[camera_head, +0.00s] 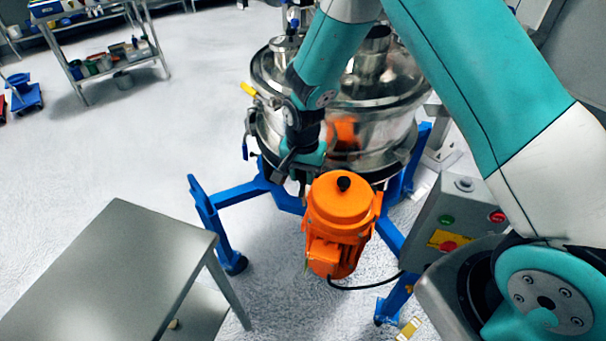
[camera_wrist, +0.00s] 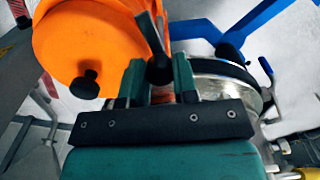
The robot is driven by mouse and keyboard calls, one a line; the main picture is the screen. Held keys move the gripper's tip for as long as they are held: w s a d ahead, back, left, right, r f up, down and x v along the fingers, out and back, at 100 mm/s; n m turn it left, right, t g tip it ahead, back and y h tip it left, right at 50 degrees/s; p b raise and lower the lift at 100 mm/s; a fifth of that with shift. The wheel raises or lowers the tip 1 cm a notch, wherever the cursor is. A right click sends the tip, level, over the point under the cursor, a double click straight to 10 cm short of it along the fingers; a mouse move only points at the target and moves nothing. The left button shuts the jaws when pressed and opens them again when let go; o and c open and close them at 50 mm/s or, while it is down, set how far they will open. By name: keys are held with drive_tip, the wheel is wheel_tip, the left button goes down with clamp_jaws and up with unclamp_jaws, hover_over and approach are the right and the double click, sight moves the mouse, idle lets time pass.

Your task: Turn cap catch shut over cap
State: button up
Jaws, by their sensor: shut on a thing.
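My gripper (camera_head: 300,168) is beside the steel sifter body (camera_head: 375,130), just behind and left of the orange motor. In the wrist view, my gripper's two teal fingers (camera_wrist: 160,82) are closed around a dark lever-like part (camera_wrist: 155,45), which sticks up between them; it looks like the cap catch. The cap cannot be told apart for sure. A shiny round metal part (camera_wrist: 215,80) with a dark rim lies right of the fingers. The grip point is mostly hidden in the head view.
The orange motor (camera_head: 340,215) with a black knob (camera_head: 343,183) stands close to my gripper. The blue frame (camera_head: 235,194) surrounds it below. A control box (camera_head: 455,215) stands at right, a steel table (camera_head: 110,265) at lower left.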

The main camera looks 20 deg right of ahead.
sight(303, 175)
drive_tip(key=n+b, duration=0.1)
drive_tip(key=n, duration=0.5)
drive_tip(key=shift+b, duration=0.35)
drive_tip(key=n+b, duration=0.1)
drive_tip(key=n, duration=0.5)
drive_tip(key=shift+n, duration=0.3)
drive_tip(key=shift+r, duration=0.1)
drive_tip(key=shift+w, duration=0.1)
drive_tip(key=o, duration=0.9)
drive_tip(key=shift+o, duration=0.2)
wheel_tip(303, 175, up, 17)
drive_tip(key=b, duration=0.3)
drive_tip(key=shift+r, duration=0.2)
